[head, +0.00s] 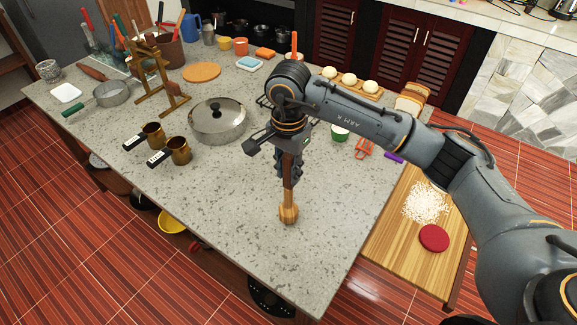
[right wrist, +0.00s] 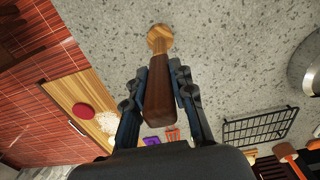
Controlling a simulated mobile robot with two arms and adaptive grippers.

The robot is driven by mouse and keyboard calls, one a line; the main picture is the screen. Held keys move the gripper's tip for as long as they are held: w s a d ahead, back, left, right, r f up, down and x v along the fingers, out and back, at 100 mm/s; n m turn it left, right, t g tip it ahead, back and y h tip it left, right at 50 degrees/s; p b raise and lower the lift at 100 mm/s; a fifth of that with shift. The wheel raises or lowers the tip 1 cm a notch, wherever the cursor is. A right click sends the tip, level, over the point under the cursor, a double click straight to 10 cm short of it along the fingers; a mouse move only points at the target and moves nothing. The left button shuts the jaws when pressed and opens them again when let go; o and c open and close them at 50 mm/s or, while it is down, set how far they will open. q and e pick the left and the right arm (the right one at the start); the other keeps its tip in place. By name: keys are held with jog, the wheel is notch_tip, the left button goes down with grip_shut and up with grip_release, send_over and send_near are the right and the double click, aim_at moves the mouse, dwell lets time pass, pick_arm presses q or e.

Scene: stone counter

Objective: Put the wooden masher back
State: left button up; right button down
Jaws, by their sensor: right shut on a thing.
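The wooden masher (head: 289,211) has a dark brown handle and a lighter, rounded wooden head. My right gripper (head: 288,170) is shut on its handle and holds it upright, head down, over the front part of the stone counter (head: 240,215). In the right wrist view the masher (right wrist: 159,85) runs between the two fingers (right wrist: 158,80), with its pale head at the far end. I cannot tell whether the head touches the counter. My left gripper is not in view.
A lidded pot (head: 218,122) and two brass-coloured cups (head: 178,151) stand left of my right gripper. A wooden stand (head: 160,85) and a utensil crock (head: 166,50) are farther back. A black wire rack (right wrist: 262,128) shows in the right wrist view. The counter's front is clear.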

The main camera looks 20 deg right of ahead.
jog(key=shift+f, duration=0.45)
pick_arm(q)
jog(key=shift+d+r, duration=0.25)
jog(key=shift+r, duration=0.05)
pick_arm(e)
jog(key=shift+f+b, duration=0.25)
jog(key=shift+b, duration=0.05)
jog(key=c, duration=1.1)
grip_release()
jog(key=shift+r, duration=0.1)
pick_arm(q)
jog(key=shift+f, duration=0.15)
